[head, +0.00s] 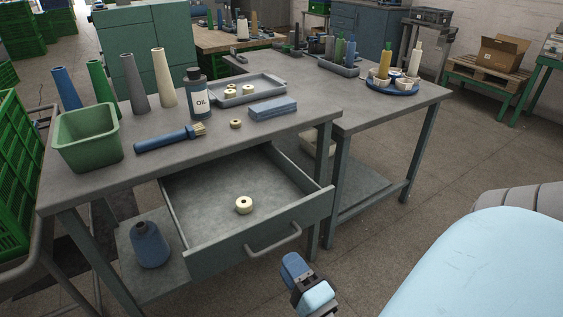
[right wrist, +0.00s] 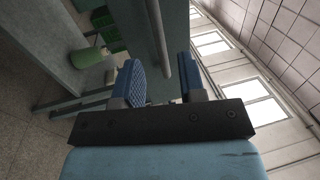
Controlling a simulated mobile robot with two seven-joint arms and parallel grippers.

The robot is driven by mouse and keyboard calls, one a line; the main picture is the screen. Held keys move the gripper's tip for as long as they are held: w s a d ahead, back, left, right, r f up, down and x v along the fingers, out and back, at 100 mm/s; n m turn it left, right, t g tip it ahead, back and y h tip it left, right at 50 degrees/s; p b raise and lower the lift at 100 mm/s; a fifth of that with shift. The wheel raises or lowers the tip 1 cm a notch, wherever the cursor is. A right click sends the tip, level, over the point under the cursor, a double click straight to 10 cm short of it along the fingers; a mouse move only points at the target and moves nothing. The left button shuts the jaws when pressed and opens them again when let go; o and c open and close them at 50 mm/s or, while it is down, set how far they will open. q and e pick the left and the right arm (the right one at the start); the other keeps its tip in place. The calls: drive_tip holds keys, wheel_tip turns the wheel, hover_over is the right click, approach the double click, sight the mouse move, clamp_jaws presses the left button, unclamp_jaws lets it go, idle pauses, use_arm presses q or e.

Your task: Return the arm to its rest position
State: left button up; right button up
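My right gripper (head: 303,281) is in the lower middle of the head view, in front of the open drawer (head: 225,251) and just below its handle (head: 273,240). In the right wrist view its two blue-padded fingers (right wrist: 160,84) are spread apart with nothing held between them. A grey bar that looks like the drawer handle (right wrist: 159,45) shows beyond the finger gap, apparently apart from the fingers. A cream ring-shaped piece (head: 244,205) lies in the drawer. My left gripper is not in view.
The workbench (head: 185,155) carries a green bin (head: 87,137), several cones, an oil bottle (head: 196,92), a brush (head: 168,138), a grey tray (head: 262,86) and a blue block (head: 272,108). Floor is clear right of the drawer.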

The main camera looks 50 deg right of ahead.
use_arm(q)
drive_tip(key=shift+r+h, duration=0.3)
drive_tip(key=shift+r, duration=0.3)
use_arm(e)
drive_tip(key=shift+s+a+f, duration=0.1)
drive_tip(key=shift+s+a, duration=0.05)
drive_tip(key=shift+s, duration=0.55)
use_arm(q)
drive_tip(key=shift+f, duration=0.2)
